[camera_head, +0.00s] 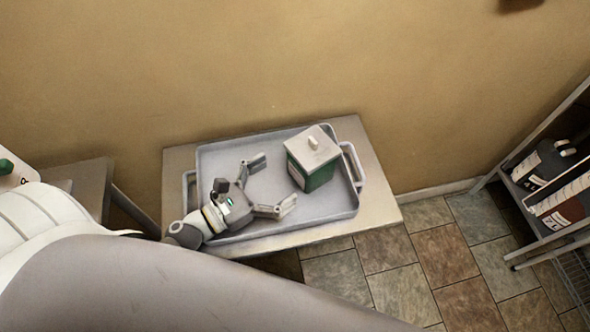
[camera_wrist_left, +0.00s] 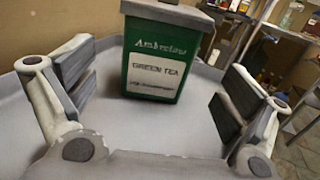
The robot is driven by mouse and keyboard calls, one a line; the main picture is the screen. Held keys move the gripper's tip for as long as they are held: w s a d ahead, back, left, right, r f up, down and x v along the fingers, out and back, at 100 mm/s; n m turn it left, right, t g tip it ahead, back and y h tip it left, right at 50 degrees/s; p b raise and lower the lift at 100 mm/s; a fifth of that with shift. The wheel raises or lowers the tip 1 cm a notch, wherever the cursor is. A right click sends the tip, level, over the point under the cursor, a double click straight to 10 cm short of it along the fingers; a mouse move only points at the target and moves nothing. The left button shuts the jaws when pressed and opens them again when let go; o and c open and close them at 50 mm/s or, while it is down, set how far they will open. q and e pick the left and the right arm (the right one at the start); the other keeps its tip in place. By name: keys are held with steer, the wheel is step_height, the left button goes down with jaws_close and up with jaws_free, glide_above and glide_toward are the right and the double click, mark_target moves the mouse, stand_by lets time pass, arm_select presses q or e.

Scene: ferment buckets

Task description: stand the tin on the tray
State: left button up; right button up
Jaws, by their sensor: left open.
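The tin (camera_head: 314,158) is a green box with a pale lid and knob. It stands upright on the grey tray (camera_head: 270,222), toward the tray's right part. In the left wrist view the tin (camera_wrist_left: 155,62) shows a white label reading "Green Tea". The tray (camera_wrist_left: 110,112) is under it there. My left gripper (camera_head: 276,184) is open over the tray, left of the tin, its fingers pointing toward the tin. In the left wrist view the open fingers (camera_wrist_left: 155,88) are on either side, apart from the tin, which is ahead of them. My right gripper is not in view.
The tray lies on a small table (camera_head: 376,190) against a tan wall (camera_head: 250,70). A metal shelf (camera_head: 548,238) with dark labelled bottles (camera_head: 541,164) stands at the right. Another table (camera_head: 92,182) is at the left. Tiled floor (camera_head: 440,262) is clear between table and shelf.

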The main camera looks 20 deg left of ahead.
arm_select(q)
steer(key=shift+v, duration=1.45)
